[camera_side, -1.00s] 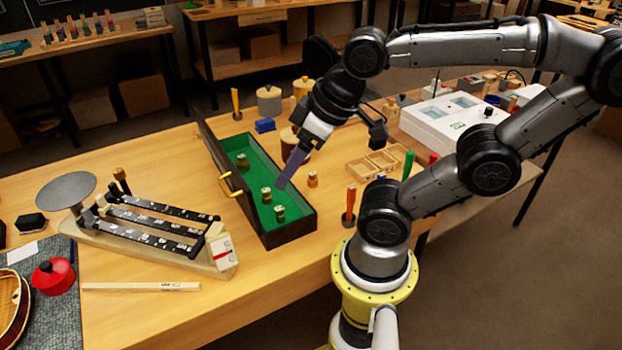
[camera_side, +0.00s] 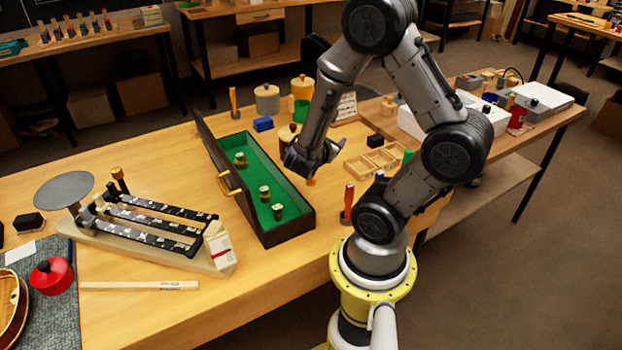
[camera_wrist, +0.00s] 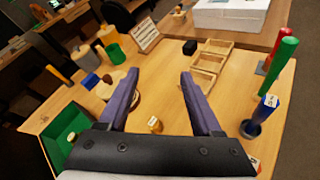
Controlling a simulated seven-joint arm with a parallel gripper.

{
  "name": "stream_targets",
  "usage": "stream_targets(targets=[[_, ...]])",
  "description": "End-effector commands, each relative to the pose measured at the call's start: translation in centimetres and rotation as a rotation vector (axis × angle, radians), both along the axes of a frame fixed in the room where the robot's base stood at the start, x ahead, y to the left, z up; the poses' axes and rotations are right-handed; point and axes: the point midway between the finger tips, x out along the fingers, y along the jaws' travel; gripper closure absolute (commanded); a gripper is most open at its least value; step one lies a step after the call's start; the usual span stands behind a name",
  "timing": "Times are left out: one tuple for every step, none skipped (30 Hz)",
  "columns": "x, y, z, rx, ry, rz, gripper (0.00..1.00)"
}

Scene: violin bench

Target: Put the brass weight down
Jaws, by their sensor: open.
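A small brass weight (camera_side: 312,181) stands on the bare table, just right of the open green-lined case (camera_side: 262,240). It also shows in the wrist view (camera_wrist: 155,125), low and between my two fingers, not touching either. My gripper (camera_wrist: 162,76) is open and empty, with its purple fingers spread apart. In the side view my wrist and hand are above and close to the weight, and the fingers are mostly hidden. Three more brass weights stand in the case: one far back (camera_side: 240,159), one in the middle (camera_side: 265,193) and one near the front (camera_side: 278,211).
A beam balance (camera_side: 150,225) stands left of the case.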

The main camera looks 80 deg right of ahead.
Motion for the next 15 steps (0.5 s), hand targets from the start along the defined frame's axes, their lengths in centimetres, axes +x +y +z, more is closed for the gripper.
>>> stream_targets(targets=[[0.3,-0.4,-1.5,-0.017,0.075,0.065,0.34],[0.6,-0.5,-2.3,-0.025,0.114,0.109,0.34],[1.1,-0.6,-3.4,-0.035,0.162,0.169,0.34],[1.4,-0.6,-4.3,-0.038,0.197,0.215,0.34],[1.7,-0.5,-5.2,-0.04,0.228,0.26,0.34],[2.0,-0.2,-6.5,-0.039,0.265,0.319,0.34],[2.2,0.0,-7.4,-0.037,0.289,0.358,0.34],[2.4,0.3,-8.2,-0.033,0.31,0.397,0.34],[2.6,0.7,-9.2,-0.028,0.332,0.443,0.34],[2.7,1.0,-9.9,-0.024,0.346,0.472,0.34],[2.8,1.3,-10.5,-0.021,0.357,0.498,0.34],[2.9,1.6,-11.1,-0.015,0.368,0.528,0.34],[3.0,1.9,-11.6,-0.012,0.375,0.547,0.34],[3.0,2.1,-11.9,-0.009,0.38,0.563,0.34],[3.1,2.2,-12.2,-0.006,0.384,0.578,0.34]])
